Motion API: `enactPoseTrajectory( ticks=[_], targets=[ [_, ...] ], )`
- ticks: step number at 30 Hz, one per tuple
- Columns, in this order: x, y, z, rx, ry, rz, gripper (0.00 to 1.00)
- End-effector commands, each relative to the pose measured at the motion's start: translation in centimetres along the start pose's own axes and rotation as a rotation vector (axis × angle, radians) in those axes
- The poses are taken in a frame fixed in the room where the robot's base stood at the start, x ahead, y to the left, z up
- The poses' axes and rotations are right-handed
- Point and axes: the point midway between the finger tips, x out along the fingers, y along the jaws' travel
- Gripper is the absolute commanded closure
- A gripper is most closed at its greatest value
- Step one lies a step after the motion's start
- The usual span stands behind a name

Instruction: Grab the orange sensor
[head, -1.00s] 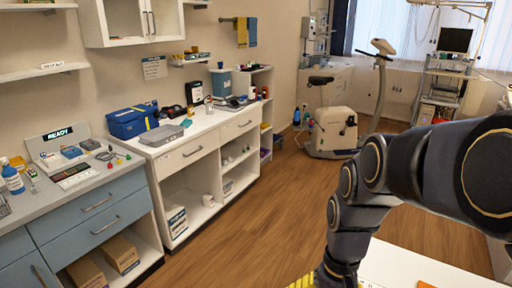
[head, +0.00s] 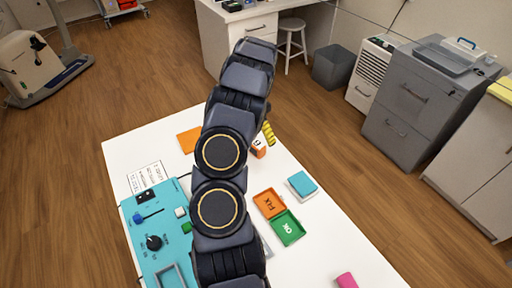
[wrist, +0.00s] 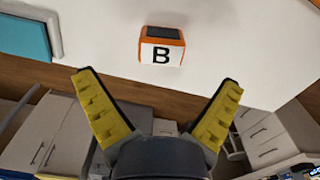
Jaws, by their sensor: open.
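The orange sensor (wrist: 161,46) is a small orange block with a dark top panel and a white face marked B. It stands on the white table (wrist: 235,30), ahead of my gripper (wrist: 158,82) and roughly centred between the fingertips in the wrist view. My gripper is open and empty, its yellow fingers spread wide and apart from the sensor. In the head view the sensor (head: 259,149) shows just right of my arm, partly hidden, and a yellow finger (head: 268,133) shows beyond it.
An orange FIX tray (head: 268,203), a green OK tray (head: 288,228) and a teal-topped block (head: 302,184) lie right of my arm. A teal control panel (head: 160,252) and printed card (head: 146,177) lie left. A flat orange piece (head: 189,139) lies near the far edge.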

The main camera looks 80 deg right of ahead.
Motion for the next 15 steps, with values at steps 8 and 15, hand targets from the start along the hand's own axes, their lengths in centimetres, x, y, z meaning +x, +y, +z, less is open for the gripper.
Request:
enactPoseTrajectory(
  ticks=[8, 15],
  targets=[
    [2.8, 0.2, -0.3, 0.011, 0.0, 0.005, 0.05],
    [5.0, 0.0, -0.7, 0.007, 0.002, 0.004, 0.05]
  ],
)
